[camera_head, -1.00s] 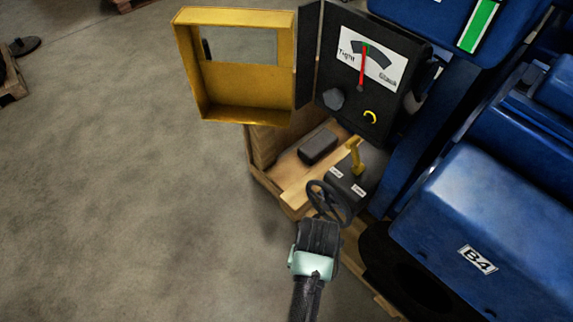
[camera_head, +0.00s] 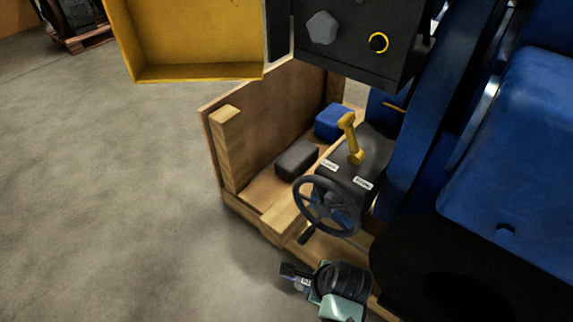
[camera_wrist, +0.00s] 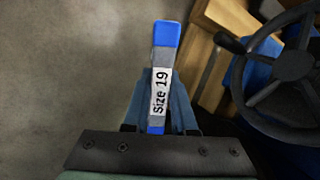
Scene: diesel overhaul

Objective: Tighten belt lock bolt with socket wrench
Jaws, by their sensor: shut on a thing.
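A socket wrench (camera_wrist: 161,65) with a blue end, grey body and white "Size 19" label is held in my gripper (camera_wrist: 158,105) in the wrist view. The fingers are on both sides of it. In the head view my gripper (camera_head: 303,280) is low at the bottom, and a small part of the wrench (camera_head: 287,271) shows at its tip. A grey hexagonal head (camera_head: 322,27), which looks like the lock bolt, sits on the black panel (camera_head: 350,62) at the top. The gripper and wrench are well below it and apart from it. The socket end cannot be made out.
A black handwheel (camera_head: 327,206) and a box with a yellow lever (camera_head: 351,140) stand between gripper and panel. A yellow open door (camera_head: 185,40) hangs at upper left. A wooden crate (camera_head: 222,150) is below. Blue engine parts (camera_head: 520,150) fill the right.

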